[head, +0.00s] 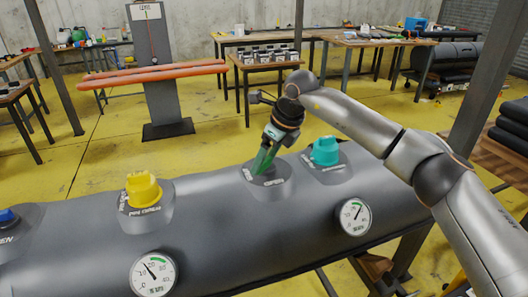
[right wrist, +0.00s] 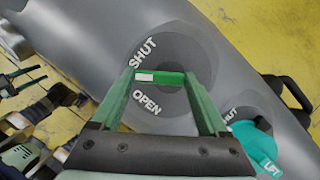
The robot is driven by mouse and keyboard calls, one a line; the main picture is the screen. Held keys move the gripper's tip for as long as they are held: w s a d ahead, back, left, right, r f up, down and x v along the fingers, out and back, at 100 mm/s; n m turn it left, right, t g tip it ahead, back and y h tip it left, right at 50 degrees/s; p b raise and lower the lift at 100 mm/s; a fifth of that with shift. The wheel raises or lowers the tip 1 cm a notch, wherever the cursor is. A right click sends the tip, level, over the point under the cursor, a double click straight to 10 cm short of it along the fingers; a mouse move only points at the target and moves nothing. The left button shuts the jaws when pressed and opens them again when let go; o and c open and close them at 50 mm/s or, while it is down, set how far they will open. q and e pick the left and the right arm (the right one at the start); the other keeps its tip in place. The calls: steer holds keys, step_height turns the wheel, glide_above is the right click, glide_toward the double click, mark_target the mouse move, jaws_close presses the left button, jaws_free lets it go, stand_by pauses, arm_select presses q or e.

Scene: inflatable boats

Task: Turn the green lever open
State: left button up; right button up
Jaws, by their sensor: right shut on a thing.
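The green lever (right wrist: 172,79) sits on a round dark grey valve base (right wrist: 192,50) on top of the grey inflatable tube (head: 90,230). My right gripper (head: 262,162) comes down on it from above. In the right wrist view, the gripper (right wrist: 160,82) is shut on the lever, with a green finger on either side. The lever's white mark points left, about midway between the words SHUT (right wrist: 143,53) and OPEN (right wrist: 146,102). In the head view the fingers mostly hide the lever. My left gripper is not in view.
A teal knob (head: 325,151) stands close to the right of the gripper. A yellow knob (head: 143,190) and a blue knob (head: 8,216) stand to the left. Two gauges (head: 153,274) (head: 355,217) are on the tube's near side. Workbenches (head: 270,62) stand far behind.

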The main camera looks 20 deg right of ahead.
steer(key=shift+d+r+n+y+p, duration=0.15)
steer(key=shift+r+n+y+p, duration=0.15)
steer(key=shift+n+p, duration=0.5)
steer(key=shift+n+g, duration=0.3)
steer(key=shift+n, duration=0.3)
steer(key=n, duration=0.1)
steer(key=n+g+p, duration=0.1)
steer(key=n, duration=0.1)
steer(key=n+y+p, duration=0.1)
steer(key=shift+d+f+g, duration=0.1)
steer(key=shift+d+g, duration=0.2)
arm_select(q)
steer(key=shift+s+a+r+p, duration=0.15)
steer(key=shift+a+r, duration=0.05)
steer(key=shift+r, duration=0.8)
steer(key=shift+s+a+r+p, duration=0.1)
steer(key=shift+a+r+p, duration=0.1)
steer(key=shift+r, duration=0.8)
arm_select(e)
steer(key=shift+d+f+n+g, duration=0.15)
steer(key=shift+n+g, duration=0.45)
steer(key=shift+n, duration=1.2)
steer(key=shift+d+n, duration=0.1)
steer(key=shift+n, duration=0.2)
steer(key=o, duration=1.2)
steer(key=shift+o, duration=0.2)
